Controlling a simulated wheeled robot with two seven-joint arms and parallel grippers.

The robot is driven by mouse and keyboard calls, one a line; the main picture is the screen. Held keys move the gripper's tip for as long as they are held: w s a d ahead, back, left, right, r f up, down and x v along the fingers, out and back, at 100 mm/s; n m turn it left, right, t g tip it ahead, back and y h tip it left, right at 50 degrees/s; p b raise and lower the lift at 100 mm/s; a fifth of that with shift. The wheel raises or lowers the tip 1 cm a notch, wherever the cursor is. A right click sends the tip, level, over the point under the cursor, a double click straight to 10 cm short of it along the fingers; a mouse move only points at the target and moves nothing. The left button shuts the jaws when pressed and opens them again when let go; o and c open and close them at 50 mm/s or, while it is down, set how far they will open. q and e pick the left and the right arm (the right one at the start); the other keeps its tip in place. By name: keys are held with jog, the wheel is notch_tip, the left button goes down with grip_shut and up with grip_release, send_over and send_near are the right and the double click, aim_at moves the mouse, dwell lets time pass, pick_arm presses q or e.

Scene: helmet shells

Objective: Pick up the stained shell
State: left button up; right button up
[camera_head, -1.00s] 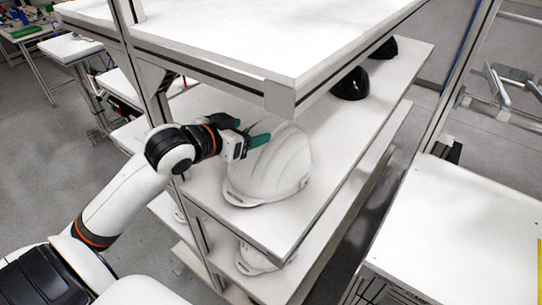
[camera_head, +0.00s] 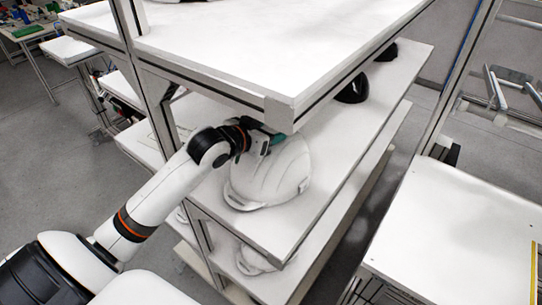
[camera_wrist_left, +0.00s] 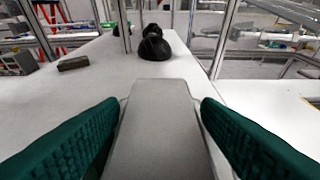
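A white helmet shell (camera_head: 270,178) with faint grey streaks sits on the middle shelf (camera_head: 335,150), near its front end. My left gripper (camera_head: 268,139) is at the top back of this shell, partly hidden by the upper shelf board; I cannot tell whether it touches it. In the left wrist view the two green fingers (camera_wrist_left: 158,130) are wide apart. A plain grey piece shows between them, and I cannot tell what it is. Another white shell (camera_head: 255,257) sits on the shelf below, partly hidden. My right gripper is not in view.
The upper shelf board (camera_head: 250,45) hangs close above my left gripper. A black shell (camera_head: 352,87) stands farther back on the middle shelf, with another behind it. A small dark block (camera_wrist_left: 73,63) lies at left in the wrist view. A white table (camera_head: 450,225) stands at right.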

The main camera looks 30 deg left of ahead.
pick_arm(q)
grip_shut()
